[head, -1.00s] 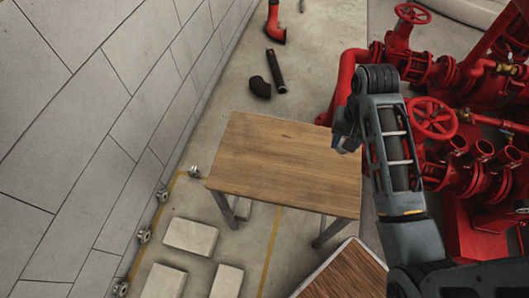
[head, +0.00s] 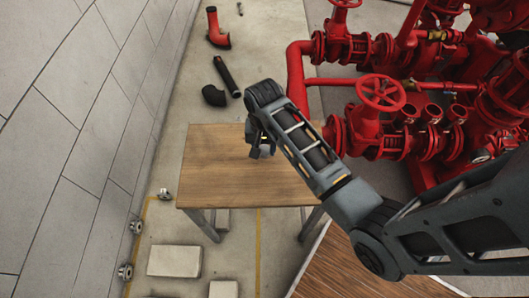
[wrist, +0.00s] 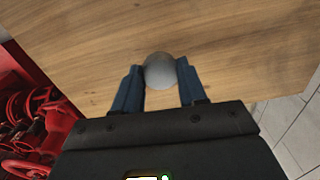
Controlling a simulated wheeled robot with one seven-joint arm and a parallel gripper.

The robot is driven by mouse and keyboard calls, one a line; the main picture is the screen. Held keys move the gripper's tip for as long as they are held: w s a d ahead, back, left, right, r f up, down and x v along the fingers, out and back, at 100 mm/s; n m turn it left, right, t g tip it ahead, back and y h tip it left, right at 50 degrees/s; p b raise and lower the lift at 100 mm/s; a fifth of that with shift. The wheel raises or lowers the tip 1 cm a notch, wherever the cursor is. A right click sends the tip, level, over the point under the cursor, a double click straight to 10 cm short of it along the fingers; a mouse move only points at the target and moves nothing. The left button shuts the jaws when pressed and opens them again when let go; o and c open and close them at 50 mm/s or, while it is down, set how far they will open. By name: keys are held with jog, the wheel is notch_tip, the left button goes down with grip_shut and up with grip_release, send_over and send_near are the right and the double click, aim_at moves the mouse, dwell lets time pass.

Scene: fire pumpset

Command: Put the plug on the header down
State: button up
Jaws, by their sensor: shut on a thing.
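The plug (wrist: 159,71) is a grey, rounded piece between the blue fingers of my gripper (wrist: 160,78) in the wrist view. My gripper is shut on it. In the head view my gripper (head: 262,152) hangs over the wooden table (head: 215,170), near the middle of its top. The plug is too small to make out clearly there. In the wrist view the bare table top (wrist: 230,40) lies beyond the plug. I cannot tell whether the plug touches the table or hangs just above it.
Red pumps and pipes with a handwheel (head: 381,92) stand right of the table. A grey wall (head: 80,110) is on the left. The table top is otherwise clear.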

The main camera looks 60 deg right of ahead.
aim_at(264, 150)
jog(key=shift+f, duration=1.75)
jog(key=shift+f, duration=0.15)
jog(key=o, duration=1.2)
jog(key=shift+c, duration=0.2)
